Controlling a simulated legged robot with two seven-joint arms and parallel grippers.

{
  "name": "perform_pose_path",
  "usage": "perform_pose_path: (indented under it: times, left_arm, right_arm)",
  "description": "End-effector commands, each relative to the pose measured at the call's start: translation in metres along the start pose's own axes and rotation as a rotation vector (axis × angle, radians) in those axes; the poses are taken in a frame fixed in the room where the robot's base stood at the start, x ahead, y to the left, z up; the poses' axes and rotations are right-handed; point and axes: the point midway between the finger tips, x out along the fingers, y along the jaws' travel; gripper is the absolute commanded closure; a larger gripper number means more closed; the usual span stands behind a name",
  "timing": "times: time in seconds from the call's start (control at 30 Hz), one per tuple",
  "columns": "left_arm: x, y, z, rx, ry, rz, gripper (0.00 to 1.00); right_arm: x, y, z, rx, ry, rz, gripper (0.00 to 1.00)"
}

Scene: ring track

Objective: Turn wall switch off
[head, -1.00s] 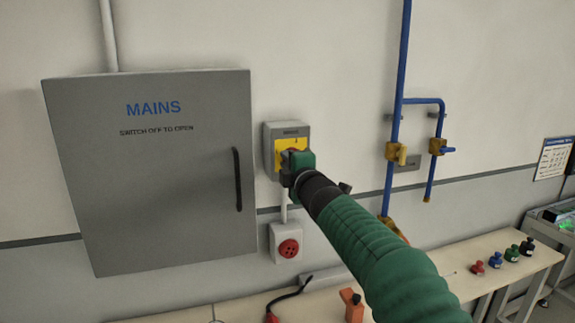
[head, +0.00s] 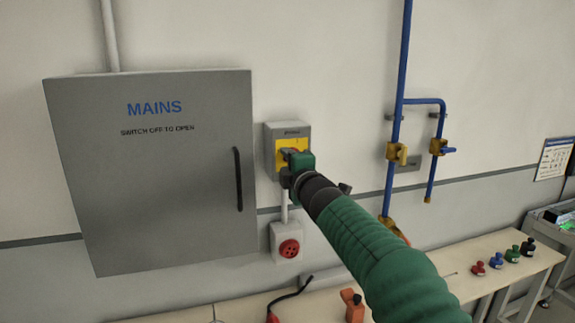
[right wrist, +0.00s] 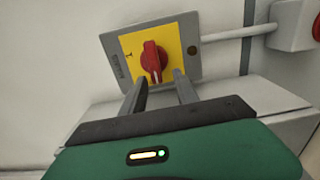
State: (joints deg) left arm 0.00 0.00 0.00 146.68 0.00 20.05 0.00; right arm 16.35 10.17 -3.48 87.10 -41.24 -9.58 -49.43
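The wall switch (head: 272,150) is a grey box with a yellow plate, just right of the MAINS cabinet (head: 150,190). In the right wrist view, its red knob (right wrist: 152,60) sits on the yellow plate (right wrist: 133,42). The knob's white mark points toward the bottom of the picture, away from the "I" mark at its left. My right gripper (head: 288,155) is at the switch and hides part of it in the head view. In the right wrist view its two fingers (right wrist: 160,84) are apart, one on each side of the knob's lower end; contact is not clear. My left gripper is not in view.
A red round socket or button box (head: 288,243) is on the wall below the switch. Blue pipes with yellow valves (head: 397,153) run to the right. A bench (head: 460,285) below holds several coloured knobbed items and an orange object (head: 352,305).

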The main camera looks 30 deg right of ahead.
Motion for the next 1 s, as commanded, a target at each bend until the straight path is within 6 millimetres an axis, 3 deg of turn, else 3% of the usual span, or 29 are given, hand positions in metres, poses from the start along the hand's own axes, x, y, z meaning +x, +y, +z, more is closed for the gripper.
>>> perform_pose_path:
  times: [0.27, 0.37, 0.73, 0.8, 1.0]
  left_arm:
    - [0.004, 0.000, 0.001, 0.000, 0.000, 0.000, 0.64]
    - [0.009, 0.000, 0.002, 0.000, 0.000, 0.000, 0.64]
    - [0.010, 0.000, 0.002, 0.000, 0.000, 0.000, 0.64]
    - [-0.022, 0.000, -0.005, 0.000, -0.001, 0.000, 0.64]
    - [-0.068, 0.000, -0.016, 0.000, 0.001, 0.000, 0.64]
  right_arm:
    - [-0.012, 0.001, 0.000, 0.000, -0.001, 0.003, 0.64]
    - [-0.034, -0.001, 0.000, 0.001, -0.001, 0.004, 0.64]
    - [-0.144, 0.001, 0.000, 0.002, 0.001, 0.004, 0.64]
    - [-0.144, 0.011, -0.002, 0.002, 0.010, -0.011, 0.64]
    - [-0.155, 0.009, -0.004, 0.003, 0.018, -0.011, 0.64]
